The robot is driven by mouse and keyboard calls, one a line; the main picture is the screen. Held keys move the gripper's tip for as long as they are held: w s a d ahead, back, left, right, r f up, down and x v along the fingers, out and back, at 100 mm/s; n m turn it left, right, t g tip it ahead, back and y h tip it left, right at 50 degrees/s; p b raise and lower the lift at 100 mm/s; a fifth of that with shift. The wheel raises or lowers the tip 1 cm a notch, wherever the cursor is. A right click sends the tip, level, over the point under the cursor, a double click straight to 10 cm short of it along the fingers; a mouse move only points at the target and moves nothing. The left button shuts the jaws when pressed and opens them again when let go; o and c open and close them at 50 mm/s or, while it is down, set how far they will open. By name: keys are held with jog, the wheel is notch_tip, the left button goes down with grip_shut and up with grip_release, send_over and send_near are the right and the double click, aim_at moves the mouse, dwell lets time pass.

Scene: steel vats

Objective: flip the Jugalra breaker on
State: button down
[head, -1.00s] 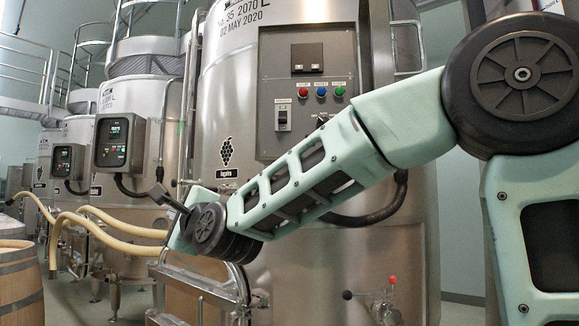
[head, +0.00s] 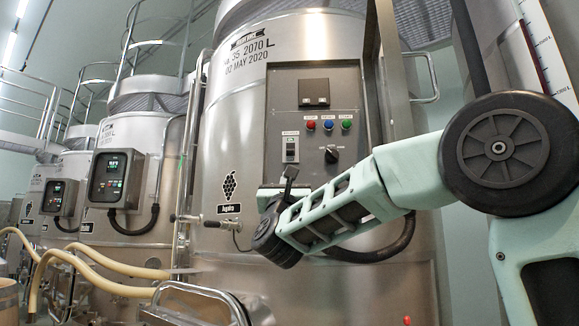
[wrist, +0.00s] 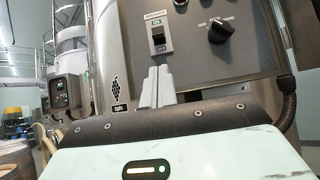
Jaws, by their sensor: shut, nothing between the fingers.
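The breaker (head: 291,149) is a small upright switch in a light frame on the grey control panel of the large steel vat. In the wrist view the breaker (wrist: 158,39) shows a dark toggle below a green mark; I cannot tell for sure which way it is thrown. My gripper (wrist: 158,70) is shut and empty, its pale fingers pointing up at the panel just below the breaker. Any gap between fingertips and breaker is hard to judge.
Red, blue and green buttons (head: 328,125) and a black rotary knob (head: 332,154) sit right of the breaker. A dark meter (head: 314,92) is above. A valve (head: 210,221) juts out at left. Other vats with control boxes (head: 117,178) stand further left.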

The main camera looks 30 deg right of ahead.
aim_at(290, 150)
jog(key=p+x, duration=0.4)
jog(key=x, duration=0.6)
